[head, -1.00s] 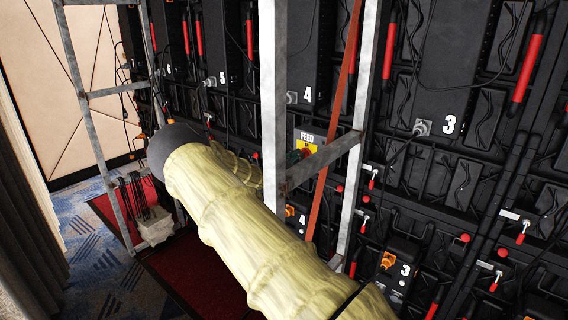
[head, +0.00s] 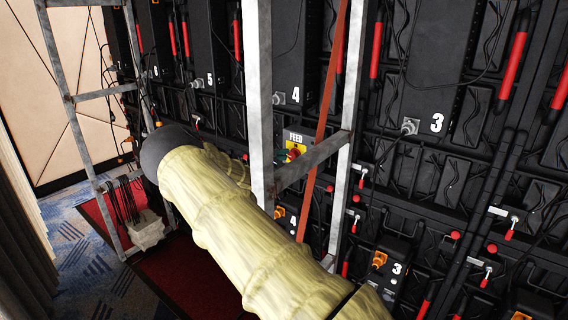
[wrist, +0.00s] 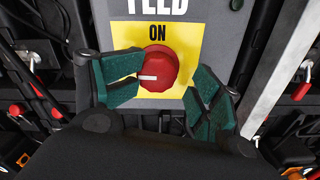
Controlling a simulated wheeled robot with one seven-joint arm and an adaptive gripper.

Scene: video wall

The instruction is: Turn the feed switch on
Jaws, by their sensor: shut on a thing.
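The feed switch is a red round knob (wrist: 158,70) on a yellow plate marked ON, below the word FEED. Its white pointer line points left in the wrist view, while ON stands above the knob. My gripper (wrist: 168,74) has its green-padded fingers on either side of the knob and is shut on it. In the head view the yellow and red switch (head: 297,150) shows small behind the metal frame. My pale-sleeved arm reaches toward it, and the gripper is mostly hidden there.
A grey metal frame (head: 258,100) with a crossbar stands close in front of the switch. A red strap (head: 325,110) hangs beside it. Black numbered panels with cables and red handles (head: 513,60) fill the wall. A red mat (head: 185,275) lies on the floor.

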